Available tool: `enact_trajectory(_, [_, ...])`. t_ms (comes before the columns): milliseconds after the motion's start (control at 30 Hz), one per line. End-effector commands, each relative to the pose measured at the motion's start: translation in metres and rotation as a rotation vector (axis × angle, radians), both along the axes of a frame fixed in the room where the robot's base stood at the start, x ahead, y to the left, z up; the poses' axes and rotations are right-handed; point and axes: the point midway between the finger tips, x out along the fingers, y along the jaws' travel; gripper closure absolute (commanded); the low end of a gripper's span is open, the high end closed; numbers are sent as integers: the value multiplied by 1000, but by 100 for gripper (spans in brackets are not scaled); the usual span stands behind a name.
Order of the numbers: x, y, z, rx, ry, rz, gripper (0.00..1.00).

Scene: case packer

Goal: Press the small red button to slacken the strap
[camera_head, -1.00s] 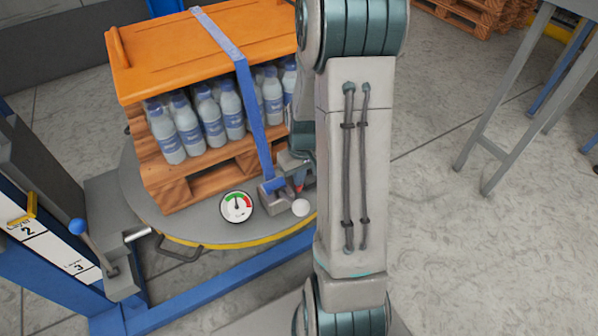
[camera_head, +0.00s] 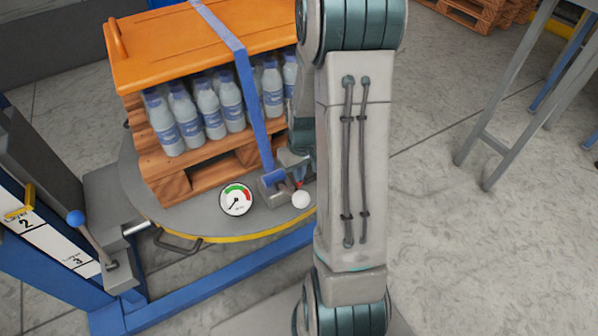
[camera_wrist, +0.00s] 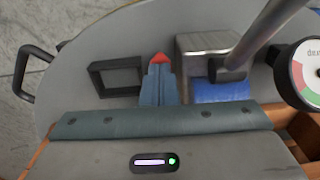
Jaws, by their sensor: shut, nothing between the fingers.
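The blue strap (camera_head: 250,100) runs over the orange top board (camera_head: 170,60) and down to a grey tensioner (camera_head: 272,190) on the round platform. The tensioner (camera_wrist: 200,50) and a piece of strap (camera_wrist: 222,91) also show in the wrist view. My gripper (camera_wrist: 160,65) is shut and empty, pointing down beside the tensioner. A red patch shows at its fingertips; I cannot tell whether it is fingertip or the red button, which I cannot make out separately. In the head view my gripper (camera_head: 297,178) is partly hidden behind my arm. The gauge (camera_head: 237,199) needle points lower left.
Bottles (camera_head: 212,115) stand on a wooden pallet (camera_head: 205,178) under the board. A blue-knobbed lever (camera_head: 92,235) stands at left.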

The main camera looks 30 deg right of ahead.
Motion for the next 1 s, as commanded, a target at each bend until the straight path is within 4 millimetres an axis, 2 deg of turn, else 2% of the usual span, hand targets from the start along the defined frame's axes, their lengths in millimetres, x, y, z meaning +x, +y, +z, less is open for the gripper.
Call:
enact_trajectory(33, [-6, 2, -2, 6, 16, 1, 100])
enact_trajectory(167, [-6, 2, 16, 5, 11, 2, 100])
enact_trajectory(367, [-4, 0, 55, -2, -6, 2, 100])
enact_trajectory(600, [-4, -3, 109, -3, -9, 2, 100])
enact_trajectory(700, [-5, -3, 125, -2, -7, 3, 100])
enact_trajectory(833, [-5, -4, 137, -2, -7, 3, 100])
enact_trajectory(1000, [-6, -4, 142, -2, -6, 4, 100])
